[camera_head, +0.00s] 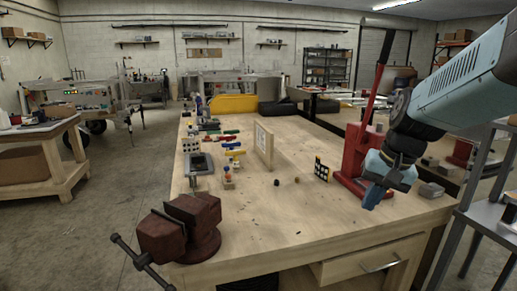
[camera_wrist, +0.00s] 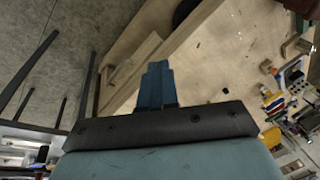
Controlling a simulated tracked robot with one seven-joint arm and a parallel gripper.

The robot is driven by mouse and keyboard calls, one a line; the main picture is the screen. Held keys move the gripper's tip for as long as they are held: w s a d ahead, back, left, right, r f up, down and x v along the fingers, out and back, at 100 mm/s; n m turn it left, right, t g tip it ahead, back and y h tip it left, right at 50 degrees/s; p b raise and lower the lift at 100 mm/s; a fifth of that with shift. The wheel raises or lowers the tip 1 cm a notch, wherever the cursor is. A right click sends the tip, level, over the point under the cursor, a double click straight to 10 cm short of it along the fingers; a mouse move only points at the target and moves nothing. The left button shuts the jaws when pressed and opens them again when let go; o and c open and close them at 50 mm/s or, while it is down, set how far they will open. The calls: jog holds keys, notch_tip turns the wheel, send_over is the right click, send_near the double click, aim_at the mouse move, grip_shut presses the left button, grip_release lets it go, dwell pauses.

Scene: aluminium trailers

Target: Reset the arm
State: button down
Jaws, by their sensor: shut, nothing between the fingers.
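My gripper (camera_head: 371,199) is at the right in the head view, at the end of my light-blue arm. It hangs over the right part of the wooden workbench (camera_head: 290,215), in front of a red arbor press (camera_head: 352,180). Its blue fingers are together, with nothing between them. In the wrist view the blue fingers (camera_wrist: 154,85) point up the picture, with bare floor, the bench's edge and part of its top beyond them.
A dark red vise (camera_head: 180,230) is at the bench's front left. Several small coloured parts and tools (camera_head: 228,145) lie at the left, beside an upright wooden board (camera_head: 263,145). A grey metal shelf (camera_head: 490,215) stands close at the right. The bench's front middle is mostly clear.

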jog(key=s+a+r+n+t+h, duration=0.1)
jog(key=s+r+n+t+h, duration=0.1)
jog(key=s, duration=0.5)
notch_tip(320, 180, up, 3)
jog(key=shift+s+a+f+n+t, duration=0.15)
jog(key=shift+s+n+t, duration=0.35)
jog(key=shift+n, duration=0.5)
jog(key=shift+w, duration=0.1)
